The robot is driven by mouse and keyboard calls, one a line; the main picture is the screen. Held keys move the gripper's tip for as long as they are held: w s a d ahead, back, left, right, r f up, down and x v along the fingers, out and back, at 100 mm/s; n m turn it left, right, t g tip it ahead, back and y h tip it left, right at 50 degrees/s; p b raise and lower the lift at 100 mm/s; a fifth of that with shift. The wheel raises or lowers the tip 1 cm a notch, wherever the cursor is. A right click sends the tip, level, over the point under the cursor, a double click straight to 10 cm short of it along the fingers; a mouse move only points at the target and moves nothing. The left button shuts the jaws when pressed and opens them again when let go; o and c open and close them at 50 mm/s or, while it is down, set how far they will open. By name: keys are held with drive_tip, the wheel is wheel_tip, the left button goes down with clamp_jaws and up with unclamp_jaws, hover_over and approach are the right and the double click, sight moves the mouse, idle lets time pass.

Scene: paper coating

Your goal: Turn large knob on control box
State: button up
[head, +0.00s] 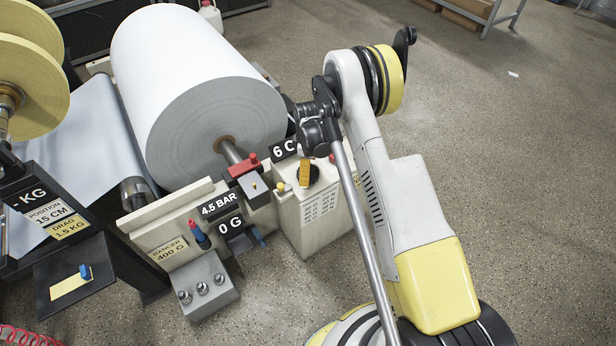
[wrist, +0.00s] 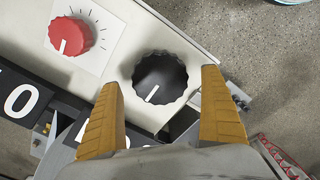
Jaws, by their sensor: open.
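The control box (head: 325,222) is a pale box with printed text on its front, standing right of the roll machine. In the wrist view its top carries a large black ribbed knob (wrist: 160,72) with a white pointer line aimed down and slightly left. A smaller red knob (wrist: 72,36) with a printed scale sits to its left. My gripper (wrist: 162,80) is open, its two orange fingers apart, with the tips at either side of the black knob's lower half. I cannot tell whether they touch it. In the head view an orange finger (head: 304,173) is over the box top.
A large white paper roll (head: 200,90) stands behind and left of the box. A black "6 C" sign (head: 283,150) is close beside my gripper. A red clamp-like part (head: 243,165) lies to the left.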

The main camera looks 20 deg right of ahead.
drive_tip(key=shift+f, duration=0.95)
drive_tip(key=c, duration=1.2)
drive_tip(key=shift+m, duration=0.4)
